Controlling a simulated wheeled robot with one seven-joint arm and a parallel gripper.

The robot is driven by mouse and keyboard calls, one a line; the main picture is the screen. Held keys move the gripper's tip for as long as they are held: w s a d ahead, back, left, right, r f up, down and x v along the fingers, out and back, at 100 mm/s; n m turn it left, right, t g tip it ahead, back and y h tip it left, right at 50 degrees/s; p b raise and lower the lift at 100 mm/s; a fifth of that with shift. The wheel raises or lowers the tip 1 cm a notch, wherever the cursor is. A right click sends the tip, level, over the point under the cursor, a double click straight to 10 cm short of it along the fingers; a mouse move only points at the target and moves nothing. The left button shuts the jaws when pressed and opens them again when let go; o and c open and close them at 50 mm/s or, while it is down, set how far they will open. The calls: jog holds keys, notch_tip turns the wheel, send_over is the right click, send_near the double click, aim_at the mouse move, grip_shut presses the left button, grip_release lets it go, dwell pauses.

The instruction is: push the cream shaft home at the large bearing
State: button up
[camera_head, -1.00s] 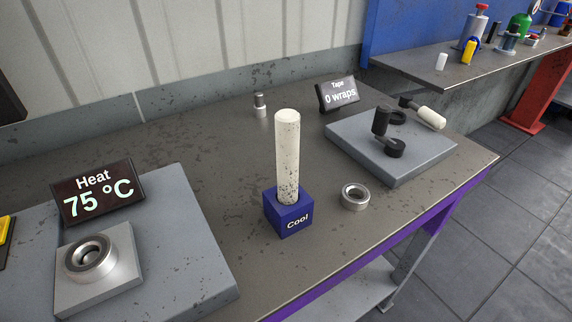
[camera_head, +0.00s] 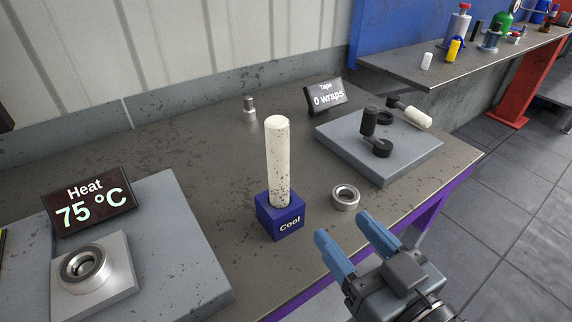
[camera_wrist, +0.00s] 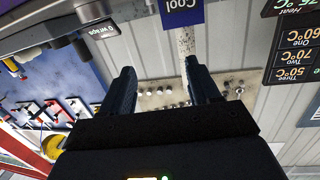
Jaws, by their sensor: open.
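The cream shaft (camera_head: 278,160) stands upright in the blue block marked Cool (camera_head: 280,222), its lower end hidden inside. A larger-looking metal bearing (camera_head: 83,267) lies on the square metal plate of the heater (camera_head: 195,262), whose display reads 75 °C. A smaller metal ring (camera_head: 346,197) lies on the bench right of the block. My gripper (camera_head: 345,230) is open and empty, at the bench's front edge, right of the block and apart from the shaft. The upside-down wrist view shows the block (camera_wrist: 181,12) and shaft (camera_wrist: 186,42) beyond my open fingers (camera_wrist: 160,70).
A grey fixture (camera_head: 385,165) with black clamps and a cream handle stands at the right of the bench. A display (camera_head: 325,96) reads Tape 0 wraps. A small metal cylinder (camera_head: 249,107) stands behind the shaft. Another bench (camera_head: 455,72) at right holds several bottles and tools.

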aim_at(285, 168)
jog(key=shift+w+a+r+n+g+y+p, duration=0.1)
jog(key=shift+w+a+r+n+y+p, duration=0.3)
jog(key=shift+w+a+r, duration=0.85)
jog(key=shift+w+a+r+n+g+y+p, duration=0.1)
jog(key=shift+w+a+r+n+y+p, duration=0.25)
jog(key=shift+w+a, duration=1.6)
jog(key=shift+w+a+r+n+g+y+p, duration=0.1)
jog(key=shift+w+a+r+n+y+p, duration=0.25)
jog(key=shift+w+a+r, duration=0.9)
jog(key=shift+w+a+f, duration=0.25)
jog(key=shift+a+f, duration=0.05)
jog(key=shift+f, duration=0.05)
jog(key=shift+c, duration=0.3)
grip_shut()
jog(key=shift+r, duration=0.1)
